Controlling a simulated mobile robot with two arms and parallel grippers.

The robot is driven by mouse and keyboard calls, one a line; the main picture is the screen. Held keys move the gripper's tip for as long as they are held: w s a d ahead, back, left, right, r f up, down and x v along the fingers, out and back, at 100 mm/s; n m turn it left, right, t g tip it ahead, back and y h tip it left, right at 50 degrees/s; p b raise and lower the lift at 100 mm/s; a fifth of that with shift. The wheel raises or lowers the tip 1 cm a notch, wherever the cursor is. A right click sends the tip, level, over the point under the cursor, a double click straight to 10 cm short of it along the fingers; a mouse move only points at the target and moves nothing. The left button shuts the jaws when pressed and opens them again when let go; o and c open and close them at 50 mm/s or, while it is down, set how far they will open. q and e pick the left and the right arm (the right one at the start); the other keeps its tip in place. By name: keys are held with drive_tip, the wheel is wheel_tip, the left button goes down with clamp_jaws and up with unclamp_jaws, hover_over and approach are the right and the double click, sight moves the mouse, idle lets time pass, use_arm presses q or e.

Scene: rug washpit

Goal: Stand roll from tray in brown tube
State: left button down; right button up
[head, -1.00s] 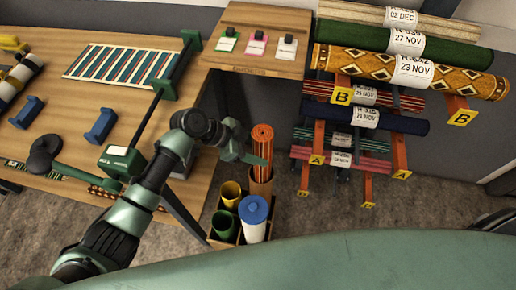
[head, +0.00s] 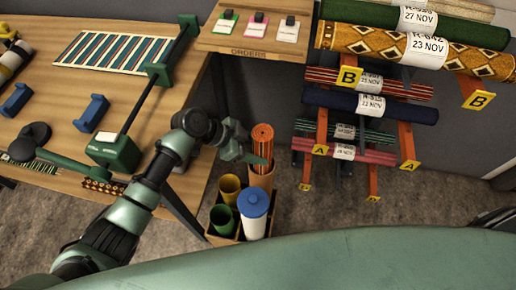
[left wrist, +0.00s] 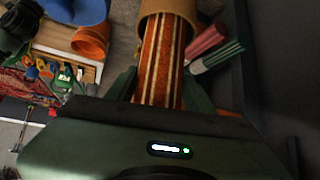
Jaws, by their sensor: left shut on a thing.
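My left gripper (head: 256,159) is shut on an orange-brown roll with pale stripes (head: 263,135). The roll stands about upright, with its lower end inside the mouth of the brown tube (head: 261,181). In the left wrist view, the fingers (left wrist: 158,92) lie on both sides of the roll (left wrist: 162,55), and the tube's rim (left wrist: 152,9) surrounds its far part. How deep the roll sits is hidden. My right gripper is not in view. I cannot pick out the tray with certainty.
A wooden table (head: 60,95) is at the left. A rack with rolled rugs (head: 415,45) is at the right.

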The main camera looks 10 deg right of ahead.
use_arm(q)
drive_tip(key=shift+r, duration=0.1)
drive_tip(key=c, duration=0.6)
unclamp_jaws()
drive_tip(key=shift+o, duration=0.6)
drive_tip(key=v, duration=0.7)
drive_tip(key=shift+a+r+b, duration=0.3)
drive_tip(key=shift+w, duration=0.1)
